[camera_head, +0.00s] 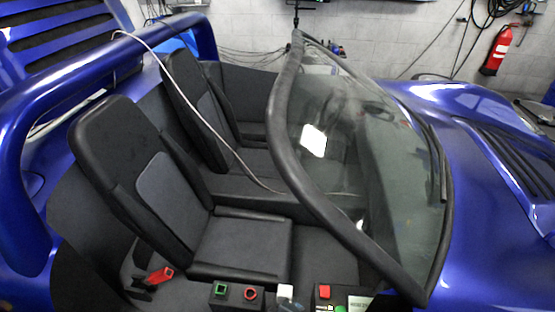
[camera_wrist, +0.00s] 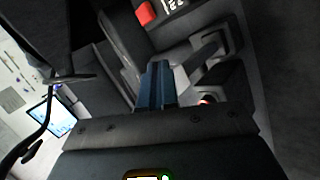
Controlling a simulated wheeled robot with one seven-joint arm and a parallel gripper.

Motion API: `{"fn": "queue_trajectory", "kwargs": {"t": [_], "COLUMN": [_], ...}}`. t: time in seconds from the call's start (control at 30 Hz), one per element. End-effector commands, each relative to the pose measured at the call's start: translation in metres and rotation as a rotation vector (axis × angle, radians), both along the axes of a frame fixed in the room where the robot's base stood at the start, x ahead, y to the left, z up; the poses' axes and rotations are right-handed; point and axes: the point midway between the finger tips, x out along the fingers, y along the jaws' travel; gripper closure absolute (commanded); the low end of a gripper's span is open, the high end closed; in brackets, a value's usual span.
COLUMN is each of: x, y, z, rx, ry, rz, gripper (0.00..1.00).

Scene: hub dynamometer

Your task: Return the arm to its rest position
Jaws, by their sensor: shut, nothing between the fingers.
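My gripper (camera_wrist: 155,88) shows in the wrist view as two blue-grey fingers side by side, shut, with nothing between them. It points toward dark seat-like surfaces and grey fittings (camera_wrist: 215,60). I cannot tell how close the fingertips are to them. The head view does not show my gripper or arm. It shows the blue open car (camera_head: 475,205) with black seats (camera_head: 165,185) and a curved windscreen (camera_head: 370,170).
Button boxes (camera_head: 235,293) sit at the head view's lower edge. A cable (camera_head: 205,115) runs across the cockpit. A red fire extinguisher (camera_head: 496,52) hangs on the back wall. The wrist view shows a lit screen (camera_wrist: 50,117) at left and a red part (camera_wrist: 145,14) above.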

Motion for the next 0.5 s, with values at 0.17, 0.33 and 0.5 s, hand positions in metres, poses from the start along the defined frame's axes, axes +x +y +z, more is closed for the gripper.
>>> {"fn": "queue_trajectory", "kwargs": {"t": [0.17, 0.33, 0.5], "x": [-0.017, -0.043, -0.082], "y": [0.07, 0.144, 0.215], "z": [0.01, 0.026, 0.046], "rx": [0.254, 0.549, 0.839], "ry": [-0.133, -0.199, -0.186], "rz": [0.022, 0.042, 0.061], "gripper": [1.0, 1.0, 1.0]}}
